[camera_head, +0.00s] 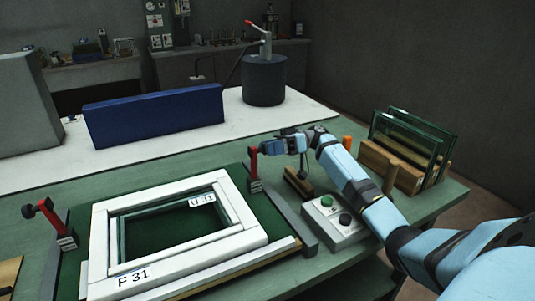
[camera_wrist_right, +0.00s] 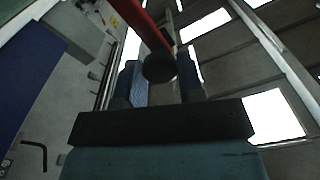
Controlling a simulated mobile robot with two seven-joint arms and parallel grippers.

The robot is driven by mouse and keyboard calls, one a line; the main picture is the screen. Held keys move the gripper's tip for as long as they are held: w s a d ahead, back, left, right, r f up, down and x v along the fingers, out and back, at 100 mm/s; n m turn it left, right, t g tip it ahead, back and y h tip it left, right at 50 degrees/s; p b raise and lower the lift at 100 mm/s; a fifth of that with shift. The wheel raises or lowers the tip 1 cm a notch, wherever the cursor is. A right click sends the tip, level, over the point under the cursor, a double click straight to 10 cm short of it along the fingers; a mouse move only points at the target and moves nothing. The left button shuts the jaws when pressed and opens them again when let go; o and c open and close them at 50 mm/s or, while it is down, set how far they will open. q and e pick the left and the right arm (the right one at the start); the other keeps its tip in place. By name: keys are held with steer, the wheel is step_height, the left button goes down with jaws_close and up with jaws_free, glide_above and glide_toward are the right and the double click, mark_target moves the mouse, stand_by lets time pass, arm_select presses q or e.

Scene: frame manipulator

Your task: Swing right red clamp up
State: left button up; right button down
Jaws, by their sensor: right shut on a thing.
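The right red clamp (camera_head: 253,166) stands at the right edge of the frame fixture, and its arm reaches sideways toward my right gripper (camera_head: 287,146). My right gripper is shut on the clamp's end. In the right wrist view, the clamp's red bar (camera_wrist_right: 145,25) runs down to a round black tip (camera_wrist_right: 159,68) between my two fingers (camera_wrist_right: 160,85). The white frame (camera_head: 103,245), labelled F 31, lies on the green fixture, with a panel labelled U 31 inside it. My left gripper is not in view.
A second red clamp (camera_head: 45,210) is at the fixture's left. A grey button box (camera_head: 335,222) and a wooden block (camera_head: 298,183) lie close below my right arm. Glass panes (camera_head: 410,140) stand in a wooden rack at right. A blue block (camera_head: 155,115) stands behind.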

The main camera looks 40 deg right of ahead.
steer(key=shift+d, duration=0.1)
stand_by(0.3)
steer(key=c, duration=0.7)
jaws_free()
steer(key=shift+c, duration=0.2)
step_height(320, 180, up, 20)
